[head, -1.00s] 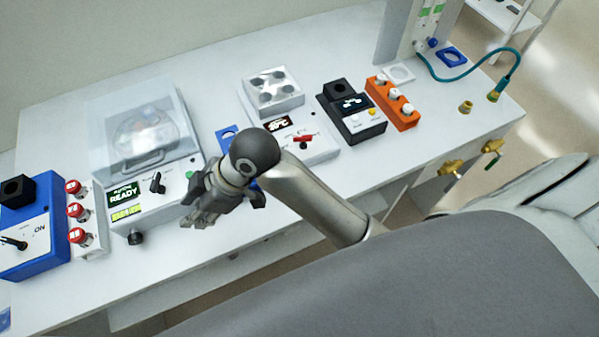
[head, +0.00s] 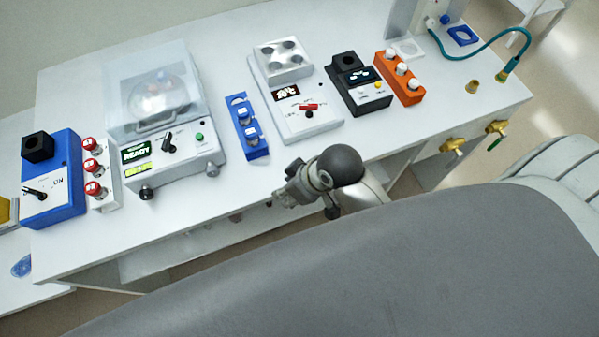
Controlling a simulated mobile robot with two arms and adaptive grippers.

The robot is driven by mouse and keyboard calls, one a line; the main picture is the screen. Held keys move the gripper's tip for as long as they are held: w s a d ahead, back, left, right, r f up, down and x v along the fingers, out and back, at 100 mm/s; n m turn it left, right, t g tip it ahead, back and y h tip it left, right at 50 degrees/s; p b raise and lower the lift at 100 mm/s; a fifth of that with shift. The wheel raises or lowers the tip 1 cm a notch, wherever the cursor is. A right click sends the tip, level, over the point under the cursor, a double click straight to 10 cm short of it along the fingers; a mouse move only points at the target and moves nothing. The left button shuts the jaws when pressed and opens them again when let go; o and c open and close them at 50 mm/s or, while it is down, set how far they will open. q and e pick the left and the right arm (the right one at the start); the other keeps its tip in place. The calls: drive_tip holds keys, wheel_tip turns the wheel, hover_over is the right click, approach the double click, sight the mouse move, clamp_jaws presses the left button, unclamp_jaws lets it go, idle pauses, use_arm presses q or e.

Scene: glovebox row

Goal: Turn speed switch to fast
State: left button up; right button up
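The white device with a clear lid (head: 160,95) stands left of centre, with a green READY display (head: 136,151), a black turn knob (head: 168,143) and a green button (head: 199,137) on its front. A blue box (head: 52,180) at the far left has a black lever (head: 36,193) on a white plate. A white heating block (head: 300,95) has a red lever (head: 309,107). I cannot read which of these is the speed switch. My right gripper (head: 290,196) hangs near the table's front edge, apart from all devices; its fingers are too unclear to judge. My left gripper is not in view.
Red-capped vials (head: 92,170) stand between the blue box and the lidded device. A blue rack (head: 246,125), a black device (head: 358,85) and an orange rack (head: 400,78) also stand on the table. Brass valves (head: 453,146) stick out on the right. The table front is mostly clear.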

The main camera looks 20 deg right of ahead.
drive_tip(key=shift+s+d+f+m, duration=0.3)
drive_tip(key=shift+s+d+f, duration=0.15)
drive_tip(key=shift+d, duration=0.25)
drive_tip(key=shift+s, duration=0.1)
idle(0.4)
drive_tip(key=s+d+r+m+h, duration=0.2)
drive_tip(key=s+d+m+h, duration=0.1)
drive_tip(key=s+d, duration=0.5)
wheel_tip(320, 180, down, 30)
drive_tip(key=f+g+b, duration=0.1)
drive_tip(key=g+b, duration=0.1)
drive_tip(key=b, duration=0.2)
drive_tip(key=s+d+f+b, duration=0.3)
drive_tip(key=s+f, duration=1.3)
drive_tip(key=f, duration=0.3)
drive_tip(key=shift+s+d+g+b, duration=0.15)
drive_tip(key=shift+s+g+b, duration=0.2)
drive_tip(key=shift+s+g, duration=0.05)
